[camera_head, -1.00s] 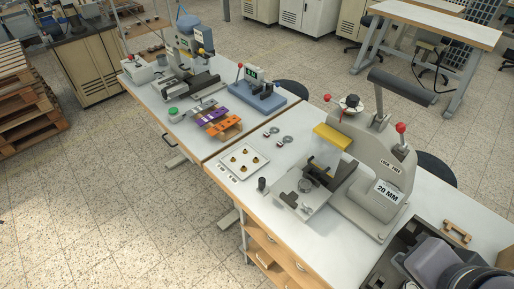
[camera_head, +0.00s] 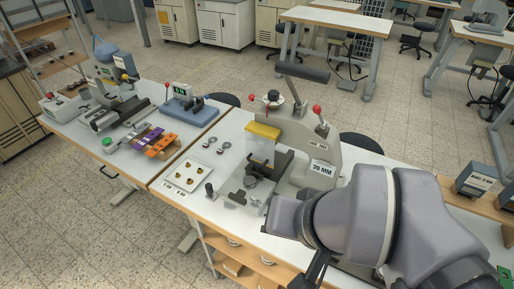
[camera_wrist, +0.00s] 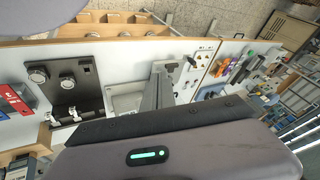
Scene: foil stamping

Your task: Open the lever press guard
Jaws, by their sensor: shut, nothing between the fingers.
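The guard looks lowered. My gripper (camera_head: 317,268) shows only as a dark part at the lower edge of the head view, under my wrist, to the right of and nearer than the guard. It is shut, empty and apart from the guard. The wrist view shows a grey tapered part (camera_wrist: 159,88), probably the press from above.
A white tray (camera_head: 168,182) with small gold pieces lies left of the press. Purple and orange blocks (camera_head: 160,148) and a blue device (camera_head: 188,112) stand farther left. The wrist view shows a black tray (camera_wrist: 75,85) holding round parts. My arm hides the table's right part.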

